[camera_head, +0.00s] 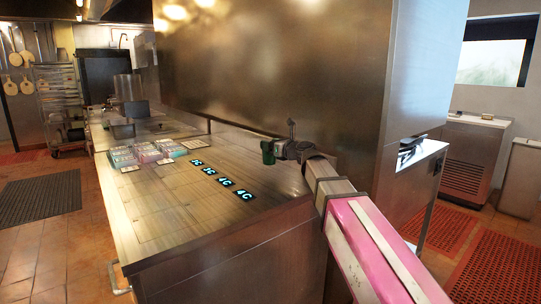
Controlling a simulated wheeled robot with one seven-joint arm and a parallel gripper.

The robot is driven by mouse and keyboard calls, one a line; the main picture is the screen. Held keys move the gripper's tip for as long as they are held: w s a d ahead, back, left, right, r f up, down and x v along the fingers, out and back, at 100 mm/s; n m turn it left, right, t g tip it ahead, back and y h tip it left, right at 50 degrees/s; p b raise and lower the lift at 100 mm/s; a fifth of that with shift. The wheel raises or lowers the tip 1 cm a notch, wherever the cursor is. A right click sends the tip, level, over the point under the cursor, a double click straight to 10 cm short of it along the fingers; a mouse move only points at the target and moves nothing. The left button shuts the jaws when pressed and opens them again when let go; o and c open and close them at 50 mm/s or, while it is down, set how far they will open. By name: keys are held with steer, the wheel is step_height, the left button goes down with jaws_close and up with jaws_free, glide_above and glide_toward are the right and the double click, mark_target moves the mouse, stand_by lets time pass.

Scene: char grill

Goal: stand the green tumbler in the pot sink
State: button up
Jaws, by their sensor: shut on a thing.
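The green tumbler (268,152) is at the end of my arm, over the right side of the steel counter near the tall steel panel. My gripper (276,151) is shut on it. The tumbler looks about upright. Whether its base touches the counter or hangs above it, I cannot tell. My fingertips are small and partly hidden at this distance. I cannot make out the pot sink for certain in this view.
The steel counter (150,215) runs away to the back left. Pastel boxes (145,152) and several glowing number displays (222,181) lie on it. Metal pots (128,90) stand at its far end. A tall steel panel (270,65) walls its right side.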

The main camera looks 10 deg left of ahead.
mark_target(268, 159)
steer(key=shift+f, duration=1.95)
steer(key=o, duration=0.9)
steer(key=shift+f, duration=0.1)
